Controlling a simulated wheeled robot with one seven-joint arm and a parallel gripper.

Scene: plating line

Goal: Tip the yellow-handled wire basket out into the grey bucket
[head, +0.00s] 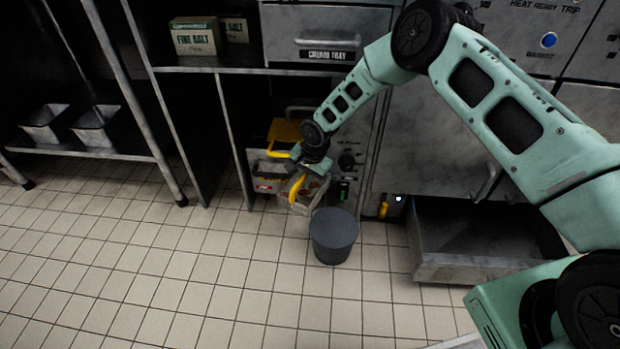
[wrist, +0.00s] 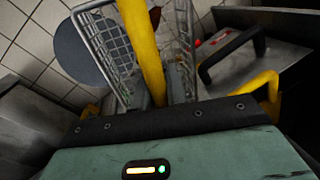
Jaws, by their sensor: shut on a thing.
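The wire basket (head: 308,194) hangs from my gripper (head: 306,170) in the head view, in front of the cabinet and just behind the grey bucket. My gripper is shut on its yellow handle (head: 297,188). Something brownish shows inside the basket, too small to make out. The grey bucket (head: 333,240) stands upright on the floor. In the wrist view the basket's wire sides (wrist: 108,48) flank the yellow handle (wrist: 142,45), and the round grey bucket (wrist: 80,55) shows lower down, partly behind the basket. The basket's exact tilt is hard to tell.
An open steel drawer (head: 470,262) sticks out low to the right of the bucket. Another yellow handle (head: 284,131) shows on the unit behind my gripper. Two metal pans (head: 97,124) sit on a low shelf at left. The tiled floor (head: 200,270) in front is clear.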

